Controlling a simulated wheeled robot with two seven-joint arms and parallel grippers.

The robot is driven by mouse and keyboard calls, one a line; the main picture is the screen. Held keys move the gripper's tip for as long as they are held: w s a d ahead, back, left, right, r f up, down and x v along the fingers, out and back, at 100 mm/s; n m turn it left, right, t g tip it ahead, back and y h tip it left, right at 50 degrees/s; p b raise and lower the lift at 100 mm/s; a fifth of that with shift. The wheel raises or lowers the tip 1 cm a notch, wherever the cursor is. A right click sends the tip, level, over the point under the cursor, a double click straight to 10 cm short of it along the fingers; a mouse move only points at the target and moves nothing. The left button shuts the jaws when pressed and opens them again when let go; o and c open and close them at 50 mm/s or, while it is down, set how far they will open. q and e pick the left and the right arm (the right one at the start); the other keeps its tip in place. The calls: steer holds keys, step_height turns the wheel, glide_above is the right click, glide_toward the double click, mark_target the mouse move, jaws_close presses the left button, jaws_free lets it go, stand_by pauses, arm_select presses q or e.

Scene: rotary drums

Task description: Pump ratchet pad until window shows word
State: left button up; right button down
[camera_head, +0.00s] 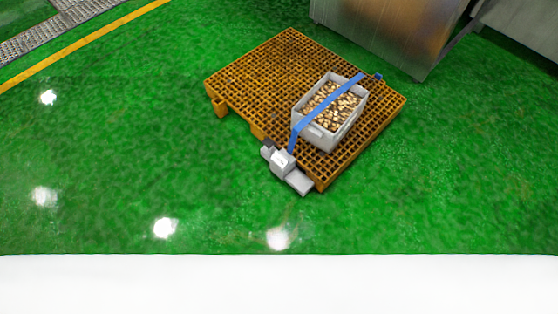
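A light grey ratchet unit (283,163) sits at the near edge of an orange pallet, with a flat pale pad (300,184) reaching out to its lower right. A small dark part (268,146) shows at its upper left. A blue strap (327,103) runs from the unit over a grey crate to the pallet's far right edge. The unit's window and any word in it are too small to make out. Neither of my grippers is in the picture.
The orange pallet (262,78) lies on a shiny green floor. The grey crate (322,140) on it holds many small brown and pale pieces. A metal cabinet (385,30) stands behind. A white surface (280,285) fills the bottom. The floor left of the pallet is clear.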

arm_select(q)
steer(key=shift+w, duration=0.25)
steer(key=c, duration=0.9)
jaws_close()
stand_by(0.4)
